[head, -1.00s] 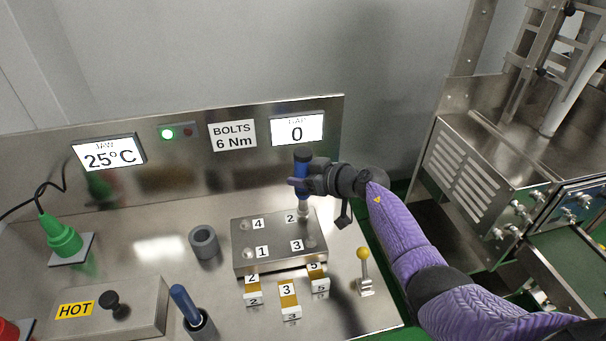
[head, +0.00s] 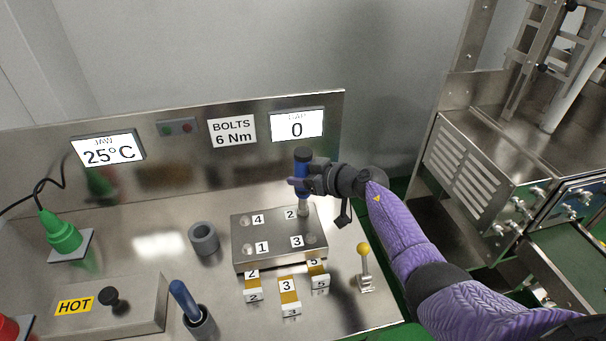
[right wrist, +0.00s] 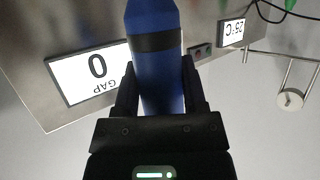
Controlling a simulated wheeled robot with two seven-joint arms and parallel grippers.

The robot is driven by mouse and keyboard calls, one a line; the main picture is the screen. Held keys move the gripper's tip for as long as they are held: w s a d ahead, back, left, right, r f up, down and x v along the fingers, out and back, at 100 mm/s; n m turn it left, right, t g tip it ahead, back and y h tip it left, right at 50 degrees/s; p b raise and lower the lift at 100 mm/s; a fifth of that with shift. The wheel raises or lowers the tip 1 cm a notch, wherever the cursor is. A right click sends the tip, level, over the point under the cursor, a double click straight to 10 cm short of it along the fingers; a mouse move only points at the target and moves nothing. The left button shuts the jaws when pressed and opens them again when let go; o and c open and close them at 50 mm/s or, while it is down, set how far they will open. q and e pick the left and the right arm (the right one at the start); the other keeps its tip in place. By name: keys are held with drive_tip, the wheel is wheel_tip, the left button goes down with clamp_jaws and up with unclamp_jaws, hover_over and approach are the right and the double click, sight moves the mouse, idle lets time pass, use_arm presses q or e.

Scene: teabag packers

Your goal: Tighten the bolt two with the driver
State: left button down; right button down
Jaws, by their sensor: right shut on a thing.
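The driver (head: 303,163) is blue with a dark band and stands upright over the metal block (head: 270,258). Its lower tip is at bolt two, beside the label 2 (head: 290,214) at the block's back right; the contact itself is too small to make out. My right gripper (head: 300,184) is shut around the driver's handle. The blue handle (right wrist: 158,75) also shows between the fingers in the right wrist view. Bolt spots beside labels 4 (head: 258,219), 1 (head: 262,247) and 3 (head: 296,241) are visible on the block. My left gripper is not in view.
A grey ring-shaped holder (head: 204,239) stands left of the block. Several numbered brass pieces (head: 289,294) lie in front. A yellow-knobbed lever (head: 364,262) stands at right. A blue-handled tool (head: 185,298) stands in a front cup. The GAP screen (head: 297,125) reads 0.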

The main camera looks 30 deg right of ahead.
sight(310, 160)
drive_tip(key=shift+s+f+p, duration=0.1)
drive_tip(key=shift+f+p, duration=0.15)
drive_tip(key=shift+p, duration=0.1)
idle(1.0)
wheel_tip(310, 160, up, 5)
drive_tip(key=p, duration=0.6)
drive_tip(key=shift+r, duration=0.15)
